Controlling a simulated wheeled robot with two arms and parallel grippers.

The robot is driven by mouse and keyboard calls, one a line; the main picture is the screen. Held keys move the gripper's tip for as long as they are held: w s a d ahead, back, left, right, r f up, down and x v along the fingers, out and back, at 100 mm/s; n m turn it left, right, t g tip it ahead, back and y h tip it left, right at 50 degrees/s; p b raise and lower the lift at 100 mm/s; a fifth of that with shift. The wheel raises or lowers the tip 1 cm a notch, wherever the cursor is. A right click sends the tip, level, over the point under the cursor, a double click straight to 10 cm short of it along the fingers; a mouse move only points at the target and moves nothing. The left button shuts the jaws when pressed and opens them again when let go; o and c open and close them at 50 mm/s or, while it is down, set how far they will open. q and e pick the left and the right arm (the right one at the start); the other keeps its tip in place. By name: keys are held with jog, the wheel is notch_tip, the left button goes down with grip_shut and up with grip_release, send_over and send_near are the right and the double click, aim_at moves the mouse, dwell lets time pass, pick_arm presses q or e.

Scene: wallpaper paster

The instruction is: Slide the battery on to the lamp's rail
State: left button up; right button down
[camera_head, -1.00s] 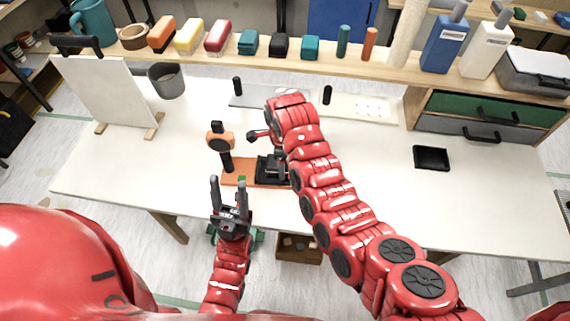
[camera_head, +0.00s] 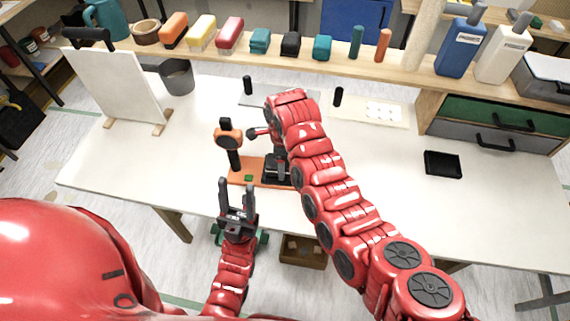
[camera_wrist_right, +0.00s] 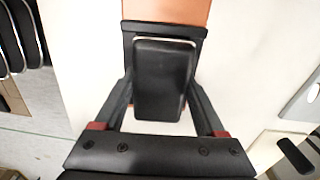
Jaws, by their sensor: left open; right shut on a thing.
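The lamp (camera_head: 229,138) has an orange head on a black post and stands on an orange base (camera_head: 244,167) near the table's front edge. A black battery (camera_wrist_right: 163,80) lies between the fingers of my right gripper (camera_wrist_right: 165,72), which is shut on it. In the right wrist view the battery is against a black fitting at the end of the orange base; I cannot tell how far it sits on the rail. In the head view my right arm partly hides this end. My left gripper (camera_head: 237,193) is open and empty in front of the base.
A black tray (camera_head: 443,164) lies on the right of the table. A white board (camera_head: 115,88) and a grey bin (camera_head: 177,76) stand at the back left. A shelf (camera_head: 300,58) with several coloured blocks runs along the back. The table right of my arm is mostly clear.

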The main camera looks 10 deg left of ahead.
jog(key=shift+a, duration=0.15)
grip_release()
dwell(0.4)
jog(key=shift+w+d+r+p, duration=0.15)
jog(key=shift+d+p, duration=0.3)
jog(key=shift+d, duration=0.7)
jog(key=shift+w+d+p, duration=0.15)
jog(key=shift+d+p, duration=0.05)
jog(key=shift+d, duration=1)
jog(key=shift+w+d+p, duration=0.1)
jog(key=shift+d+p, duration=0.05)
jog(key=shift+d, duration=1.05)
